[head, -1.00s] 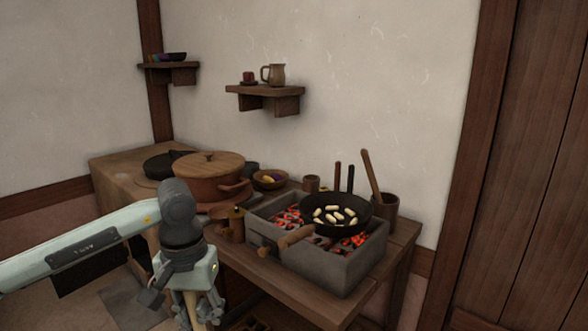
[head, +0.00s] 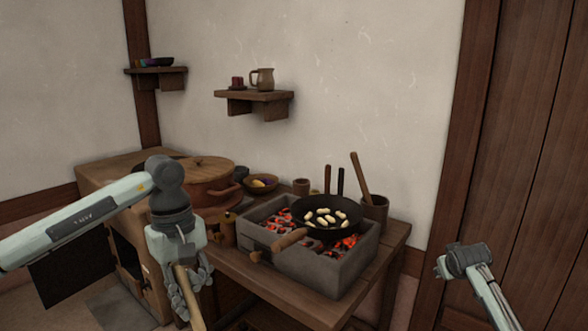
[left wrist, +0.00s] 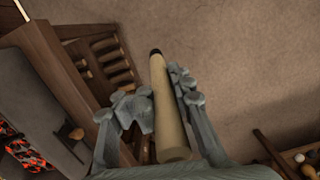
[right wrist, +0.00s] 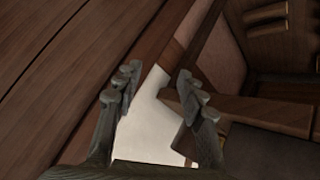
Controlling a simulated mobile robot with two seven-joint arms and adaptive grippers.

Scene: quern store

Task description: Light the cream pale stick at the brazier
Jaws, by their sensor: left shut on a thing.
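The cream stick (left wrist: 170,115) has a dark tip and lies between the fingers of my left gripper (left wrist: 155,100), which is shut on it. In the head view the stick (head: 187,290) hangs down, slanting, from my left gripper (head: 187,285), in front of and left of the brazier. The brazier (head: 330,275) is a grey stone box with glowing red coals, on a wooden table. No flame shows on the stick. My right gripper (right wrist: 155,95) is open and empty; in the head view it (head: 441,266) is right of the table, by the door.
A black pan (head: 325,232) with pale pieces covers part of the coals; its handle juts over the brazier's front. A lidded clay pot (head: 205,180), a bowl (head: 261,184) and a utensil pot (head: 374,210) stand nearby. The air in front of the table is open.

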